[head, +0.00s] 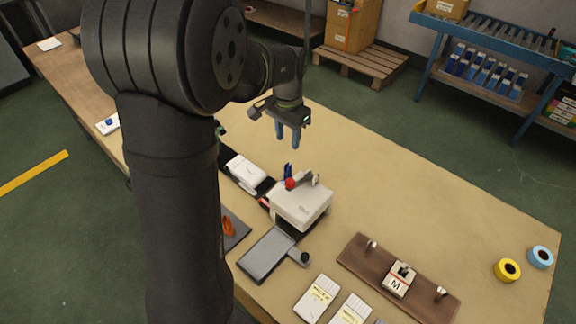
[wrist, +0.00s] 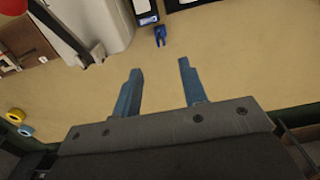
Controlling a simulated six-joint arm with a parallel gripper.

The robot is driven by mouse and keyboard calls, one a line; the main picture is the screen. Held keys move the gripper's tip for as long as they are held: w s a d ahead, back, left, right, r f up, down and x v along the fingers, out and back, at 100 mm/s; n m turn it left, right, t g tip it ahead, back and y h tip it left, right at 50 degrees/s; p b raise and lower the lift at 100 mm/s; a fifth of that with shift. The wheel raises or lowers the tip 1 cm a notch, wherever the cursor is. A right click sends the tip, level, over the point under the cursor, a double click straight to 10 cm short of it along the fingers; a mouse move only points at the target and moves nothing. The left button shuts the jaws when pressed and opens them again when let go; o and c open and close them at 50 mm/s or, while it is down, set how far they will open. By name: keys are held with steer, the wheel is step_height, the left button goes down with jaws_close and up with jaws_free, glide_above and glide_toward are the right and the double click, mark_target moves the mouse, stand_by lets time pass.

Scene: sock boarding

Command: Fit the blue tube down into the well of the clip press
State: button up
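A small blue piece (head: 288,171), which I take for the blue tube, is by the far side of a white boxy machine (head: 302,207) with a red knob, probably the clip press. In the wrist view the blue piece (wrist: 160,35) is on the tan table, apart from the white machine (wrist: 95,25), and looks two-pronged. I cannot make out the well. My gripper (head: 288,138) hangs above the table beyond the machine. In the wrist view its blue fingers (wrist: 158,88) are spread with nothing between them; the blue piece lies beyond their tips.
A white item on a dark holder (head: 246,171) is left of the machine. A grey plate (head: 266,254), a brown board (head: 362,270) with a block marked M (head: 399,279), and white cards (head: 318,298) are nearer. Yellow (head: 507,270) and blue rolls (head: 540,257) lie right.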

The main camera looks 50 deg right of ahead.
step_height(320, 180, up, 5)
glide_above(288, 165)
step_height(288, 165, down, 12)
steer(key=shift+s+a+f, duration=0.1)
steer(key=shift+f, duration=2.8)
jaws_close()
